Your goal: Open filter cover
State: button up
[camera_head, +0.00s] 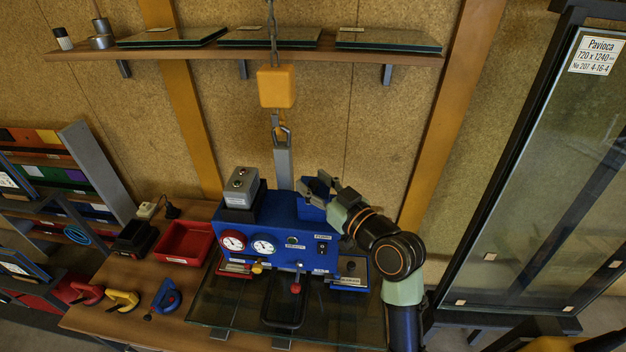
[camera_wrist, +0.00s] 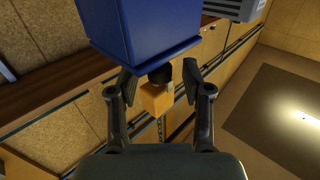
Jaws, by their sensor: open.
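The blue vacuum lifting unit (camera_head: 285,235) hangs from a grey bar below a yellow hoist block, with gauges and labels on its front. My gripper (camera_head: 322,186) is at the upper right of this unit. In the wrist view my gripper (camera_wrist: 157,78) is open, its two dark fingers apart with a blue housing (camera_wrist: 130,25) just beyond them. A small dark round part (camera_wrist: 161,75) shows between the fingertips at the housing's edge. It may be the filter cover, but I cannot tell for sure. I see no contact between fingers and housing.
The yellow hoist block (camera_head: 276,87) hangs above the unit and also shows behind the fingers in the wrist view (camera_wrist: 155,98). A red bin (camera_head: 184,242) and several suction handles lie on the bench at left. A large framed glass pane (camera_head: 545,180) stands at right.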

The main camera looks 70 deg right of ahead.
jog(key=shift+w+d, duration=0.2)
jog(key=shift+w, duration=0.2)
grip_shut()
jog(key=shift+r+p, duration=0.15)
jog(key=shift+p, duration=0.15)
